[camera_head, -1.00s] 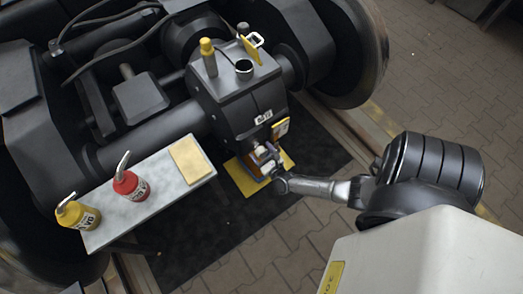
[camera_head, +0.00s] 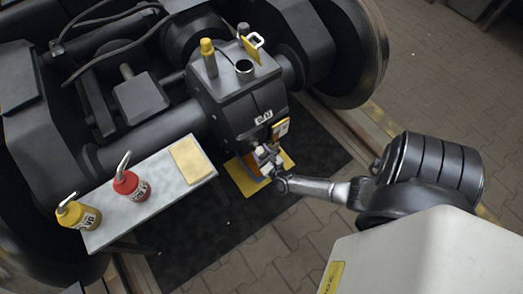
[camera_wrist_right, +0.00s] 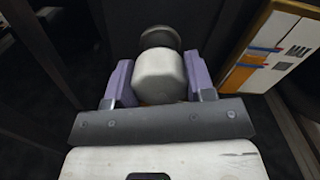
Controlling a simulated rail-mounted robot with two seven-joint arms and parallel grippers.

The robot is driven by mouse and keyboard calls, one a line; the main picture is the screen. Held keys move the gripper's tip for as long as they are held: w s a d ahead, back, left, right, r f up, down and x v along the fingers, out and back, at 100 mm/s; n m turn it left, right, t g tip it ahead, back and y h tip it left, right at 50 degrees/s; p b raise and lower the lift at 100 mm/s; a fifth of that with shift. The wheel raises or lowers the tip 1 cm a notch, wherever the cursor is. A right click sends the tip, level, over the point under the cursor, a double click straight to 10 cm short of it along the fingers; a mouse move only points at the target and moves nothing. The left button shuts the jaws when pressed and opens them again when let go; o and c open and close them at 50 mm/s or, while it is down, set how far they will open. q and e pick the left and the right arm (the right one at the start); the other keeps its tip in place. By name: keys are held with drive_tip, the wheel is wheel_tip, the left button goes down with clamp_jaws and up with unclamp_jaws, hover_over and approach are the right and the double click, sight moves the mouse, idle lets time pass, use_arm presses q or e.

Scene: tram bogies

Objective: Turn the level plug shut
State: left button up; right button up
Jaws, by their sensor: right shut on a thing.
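The level plug (camera_wrist_right: 158,76) shows in the right wrist view as a pale rounded knob with a darker round part behind it. My right gripper (camera_wrist_right: 160,84) has its two purple fingers on either side of the knob and is shut on it. In the head view my right gripper (camera_head: 264,160) is at the lower front of the dark gearbox (camera_head: 240,95); the plug is too small to make out there. My left gripper is not in view.
A card marked MAX (camera_wrist_right: 283,52) stands right of the plug. A yellow mat (camera_head: 245,182) lies below the gearbox. A bench (camera_head: 110,222) at left holds a red oil can (camera_head: 130,186), a yellow can (camera_head: 77,214) and a yellow cloth (camera_head: 190,160).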

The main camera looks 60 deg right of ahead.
drive_tip(key=n, duration=0.3)
drive_tip(key=shift+n, duration=0.3)
drive_tip(key=n+p, duration=0.1)
drive_tip(key=n, duration=0.2)
drive_tip(key=shift+n, duration=0.3)
drive_tip(key=n, duration=0.3)
drive_tip(key=shift+n+p, duration=0.3)
drive_tip(key=n+p, duration=0.1)
drive_tip(key=n, duration=0.3)
drive_tip(key=shift+n, duration=0.3)
drive_tip(key=n, duration=0.3)
drive_tip(key=shift+n, duration=0.3)
drive_tip(key=n+p, duration=0.1)
drive_tip(key=n, duration=0.2)
drive_tip(key=shift+n, duration=0.3)
drive_tip(key=n, duration=0.3)
drive_tip(key=shift+n+p, duration=0.4)
drive_tip(key=shift+n, duration=1.7)
